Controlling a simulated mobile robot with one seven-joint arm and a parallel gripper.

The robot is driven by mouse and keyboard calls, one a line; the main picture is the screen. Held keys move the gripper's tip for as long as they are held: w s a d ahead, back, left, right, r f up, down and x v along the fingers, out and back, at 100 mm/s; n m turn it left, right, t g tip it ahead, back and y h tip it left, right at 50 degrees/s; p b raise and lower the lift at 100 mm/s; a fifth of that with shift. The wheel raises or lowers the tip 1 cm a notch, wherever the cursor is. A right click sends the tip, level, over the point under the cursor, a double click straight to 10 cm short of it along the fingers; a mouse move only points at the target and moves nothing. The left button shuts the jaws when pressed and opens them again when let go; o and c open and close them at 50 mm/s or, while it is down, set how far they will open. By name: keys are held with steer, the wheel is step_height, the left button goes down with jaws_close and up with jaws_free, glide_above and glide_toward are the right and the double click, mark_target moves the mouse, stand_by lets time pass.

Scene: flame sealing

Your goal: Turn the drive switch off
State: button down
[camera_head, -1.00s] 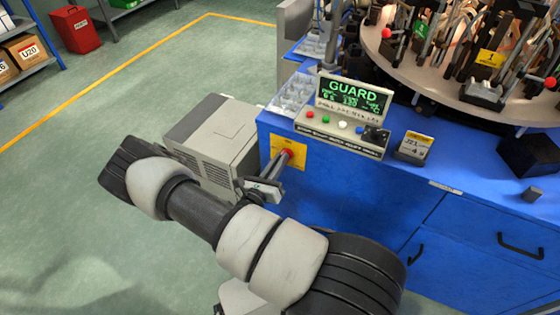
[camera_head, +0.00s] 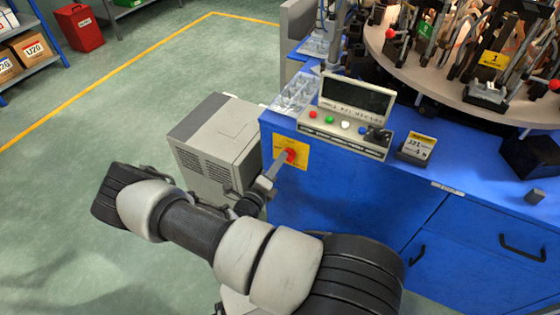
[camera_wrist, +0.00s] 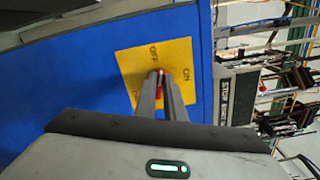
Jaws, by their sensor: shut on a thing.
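The drive switch (camera_head: 290,154) is a red knob on a yellow plate (camera_head: 303,161) on the blue bench's end face. In the wrist view the red knob (camera_wrist: 161,77) shows between my two fingertips, and the yellow plate (camera_wrist: 128,66) carries OFF and ON labels. The visible red part lies just under the OFF label, with ON to the right. My gripper (camera_head: 282,161) is shut on the knob; it also shows in the wrist view (camera_wrist: 162,82). The fingers hide part of the knob. The control panel's display (camera_head: 356,95) is dark.
The control panel (camera_head: 335,136) with coloured buttons stands on the bench top above the switch. A grey cabinet (camera_head: 212,140) stands left of the bench, close to my arm. A round table (camera_head: 425,75) with fixtures is at the back right. Green floor is open at left.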

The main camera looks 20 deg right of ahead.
steer(key=shift+f+n, duration=0.15)
steer(key=shift+n, duration=0.8)
steer(key=shift+f+n, duration=0.1)
steer(key=shift+n, duration=0.85)
steer(key=c, duration=1.8)
jaws_free()
steer(key=shift+c, duration=0.2)
steer(key=shift+a, duration=0.1)
steer(key=v, duration=1.7)
steer(key=shift+s+p, duration=0.2)
steer(key=shift+p, duration=0.25)
steer(key=shift+a, duration=0.1)
